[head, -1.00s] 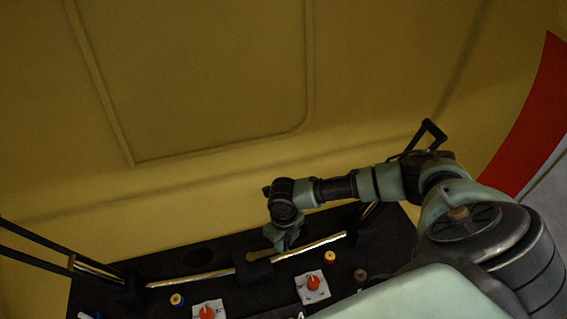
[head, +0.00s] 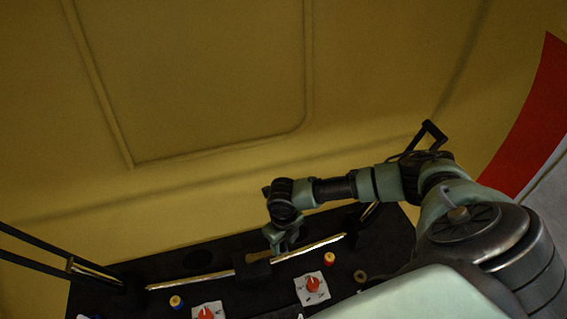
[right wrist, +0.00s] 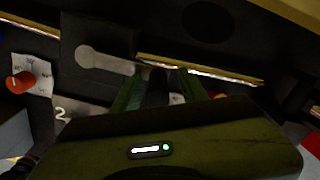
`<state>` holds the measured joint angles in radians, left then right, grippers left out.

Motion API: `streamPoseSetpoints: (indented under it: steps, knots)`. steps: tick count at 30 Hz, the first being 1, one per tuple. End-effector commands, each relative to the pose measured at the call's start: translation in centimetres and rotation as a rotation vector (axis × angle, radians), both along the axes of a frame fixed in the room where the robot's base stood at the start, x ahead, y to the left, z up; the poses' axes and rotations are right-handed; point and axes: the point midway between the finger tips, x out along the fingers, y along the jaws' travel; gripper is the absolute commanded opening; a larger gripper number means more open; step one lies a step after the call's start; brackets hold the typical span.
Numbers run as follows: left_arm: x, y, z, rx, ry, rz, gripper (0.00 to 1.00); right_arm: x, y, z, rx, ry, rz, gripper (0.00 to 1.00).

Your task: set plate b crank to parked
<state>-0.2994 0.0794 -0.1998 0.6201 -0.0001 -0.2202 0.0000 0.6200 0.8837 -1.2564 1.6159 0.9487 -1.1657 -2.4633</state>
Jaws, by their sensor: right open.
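A grey metal crank arm with a rounded end (right wrist: 97,60) lies on a dark plate (right wrist: 75,28) in the right wrist view. I take it to be the crank, but no letter b is readable. My right gripper (right wrist: 158,82) is open, with its green fingers pointing down on both sides of a dark upright piece by the crank's right end. I cannot tell whether they touch it. In the head view, my right gripper (head: 283,244) is over the dark block in the middle of the console, which partly shows below it. My left gripper is out of view.
The black console (head: 225,255) carries a long metal bar (head: 195,280) and white plates with red knobs, one right of the crank (head: 312,285) and one left (head: 205,313). Small yellow (head: 176,301) and orange (head: 330,258) buttons stand nearby. A yellow wall (head: 200,80) rises behind.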

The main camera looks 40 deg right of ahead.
Motion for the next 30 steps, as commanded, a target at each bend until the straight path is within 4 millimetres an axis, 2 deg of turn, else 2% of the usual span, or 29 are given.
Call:
streamPoseSetpoints:
  steps: [15,19,30]
  knots:
    - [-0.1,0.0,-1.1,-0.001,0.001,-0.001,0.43,0.2,-0.2,7.1,-0.001,-0.003,-0.002,0.43]
    - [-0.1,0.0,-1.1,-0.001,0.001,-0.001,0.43,0.1,-0.2,7.7,-0.001,-0.002,-0.002,0.43]
    - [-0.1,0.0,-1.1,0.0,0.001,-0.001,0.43,0.1,-0.2,7.7,-0.001,-0.001,-0.002,0.43]
